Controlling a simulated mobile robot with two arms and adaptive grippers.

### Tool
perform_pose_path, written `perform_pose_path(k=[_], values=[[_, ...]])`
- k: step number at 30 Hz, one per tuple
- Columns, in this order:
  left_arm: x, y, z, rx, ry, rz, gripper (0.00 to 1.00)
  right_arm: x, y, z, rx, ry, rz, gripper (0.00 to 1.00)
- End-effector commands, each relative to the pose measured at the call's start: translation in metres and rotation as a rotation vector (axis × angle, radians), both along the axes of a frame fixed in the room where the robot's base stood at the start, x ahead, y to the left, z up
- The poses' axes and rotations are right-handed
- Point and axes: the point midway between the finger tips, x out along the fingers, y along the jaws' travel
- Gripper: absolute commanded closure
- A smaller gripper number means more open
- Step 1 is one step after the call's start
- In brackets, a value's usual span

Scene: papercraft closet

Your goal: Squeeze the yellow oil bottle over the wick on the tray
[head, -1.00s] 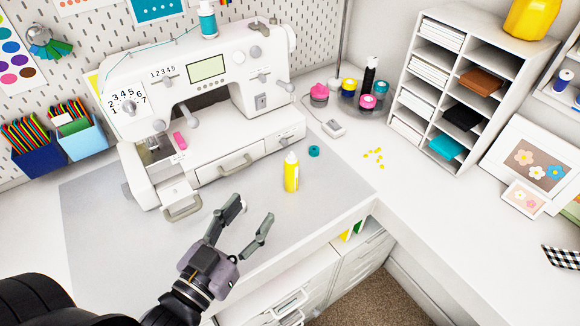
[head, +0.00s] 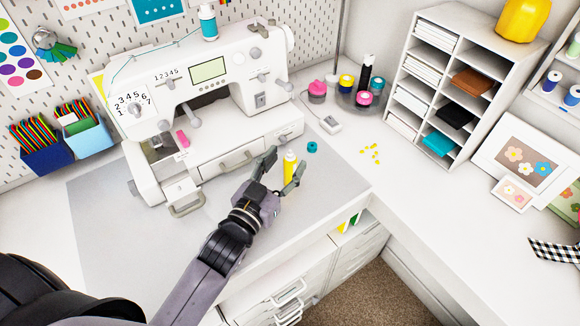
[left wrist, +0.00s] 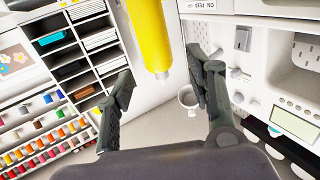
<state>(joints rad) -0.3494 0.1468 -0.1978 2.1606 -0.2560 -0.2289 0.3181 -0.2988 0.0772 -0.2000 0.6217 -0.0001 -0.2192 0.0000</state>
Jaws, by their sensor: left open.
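The yellow oil bottle (head: 290,162) stands upright on the grey mat (head: 130,235) in front of the sewing machine, its pale nozzle up. My left gripper (head: 284,164) is open around it, one finger on each side; I cannot tell whether either touches. In the left wrist view the bottle (left wrist: 150,30) appears nozzle down, between and beyond the open fingers (left wrist: 158,80). A teal cap (head: 312,147) lies to the bottle's right. The round tray (head: 345,99) at the back holds several small pots and a black bottle. I cannot make out a wick. My right gripper is not in view.
The white sewing machine (head: 218,165) stands close behind the bottle. A small white device (head: 330,125) and yellow bits (head: 374,153) lie on the desk towards the tray. A white shelf unit (head: 450,30) stands at the right. The mat's left front is clear.

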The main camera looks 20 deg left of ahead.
Motion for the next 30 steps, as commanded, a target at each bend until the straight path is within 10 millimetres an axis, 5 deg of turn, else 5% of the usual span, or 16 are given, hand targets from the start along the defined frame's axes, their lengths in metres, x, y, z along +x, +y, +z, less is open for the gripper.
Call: perform_pose_path(k=[6,14,30], values=[[0.027,-0.005,0.001,0.0,0.0,0.0,0.51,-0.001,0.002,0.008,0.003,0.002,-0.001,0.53],[0.029,-0.005,0.0,0.0,0.0,0.0,0.51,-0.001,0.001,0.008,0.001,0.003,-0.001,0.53],[0.029,-0.005,0.0,0.001,0.0,0.0,0.86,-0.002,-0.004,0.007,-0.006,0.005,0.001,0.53]])
